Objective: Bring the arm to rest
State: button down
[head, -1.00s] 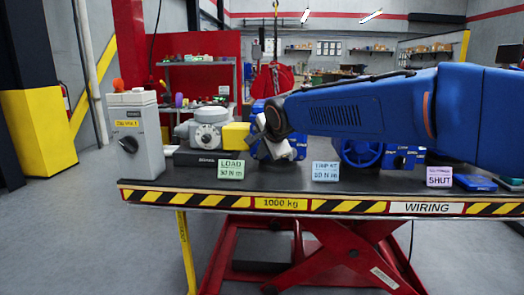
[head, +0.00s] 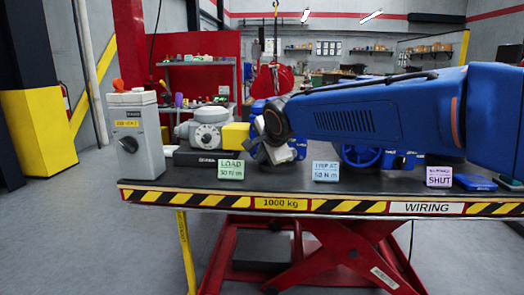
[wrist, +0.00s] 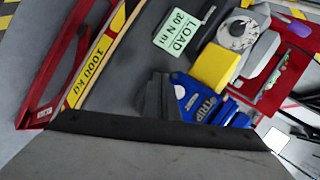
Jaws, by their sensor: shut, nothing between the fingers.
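My arm (head: 370,112), blue, reaches in from the right above the bench. Its dark wrist joint is near the middle of the head view. My gripper (head: 280,153) hangs below that joint, small and partly hidden, above the bench between the LOAD and TRIP AT cards. In the wrist view its dark fingers (wrist: 160,96) are together, with nothing seen between them. They show beside a blue part marked TRIP (wrist: 203,103); whether they touch it I cannot tell.
The bench (head: 300,185) carries a grey switch box (head: 134,140), a grey dial unit with a yellow block (head: 235,136), a green LOAD card (head: 231,169), a blue TRIP AT card (head: 326,171) and a purple SHUT card (head: 439,177). A blue handwheel (head: 361,157) is partly behind my arm.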

jog(key=s+d+f+n+g+h, duration=0.1)
jog(key=s+d+f+n, duration=0.1)
jog(key=s+d, duration=0.5)
jog(key=s+d+f+n+h, duration=0.1)
jog(key=s+d+f, duration=0.25)
jog(key=d, duration=0.65)
jog(key=s+d+f+n+g+h, duration=0.1)
jog(key=s+d+f+n, duration=0.1)
jog(key=s+d, duration=0.55)
jog(key=s+d+f+n+g, duration=0.1)
jog(key=s+d+f+n, duration=0.2)
jog(key=s, duration=0.6)
jog(key=s+d+f+n+g, duration=0.1)
jog(key=s+d+f+n, duration=0.2)
jog(key=s+d+f, duration=0.5)
jog(key=shift+s+d+f+h, duration=0.2)
jog(key=shift+s+f+h, duration=0.2)
jog(key=shift+s+f, duration=0.4)
jog(key=shift+a, duration=0.1)
